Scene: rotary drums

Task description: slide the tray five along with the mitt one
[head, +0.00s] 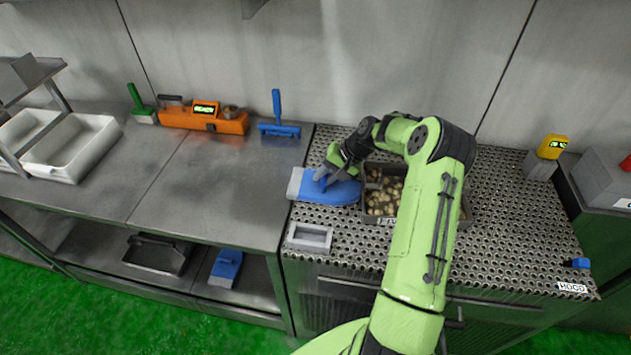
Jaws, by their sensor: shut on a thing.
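A blue mitt (338,192) with a pale cuff lies flat on the perforated metal top, at its left edge. My gripper (325,179) comes down over it and is shut on its raised blue part. A dark tray (368,211) filled with small pale brown round pieces stands just right of the mitt. The mitt's tip is close to or against the tray's left wall; I cannot tell which. The tray's front label is partly hidden by my arm, and only its first letters show. My arm also covers the tray's middle.
A pale rectangular frame (309,237) lies in front of the mitt. A yellow-topped device (551,147) stands at the back right. The perforated top right of my arm is mostly clear. Another blue mitt (227,264) lies on the lower shelf. An orange device (203,117) stands on the left counter.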

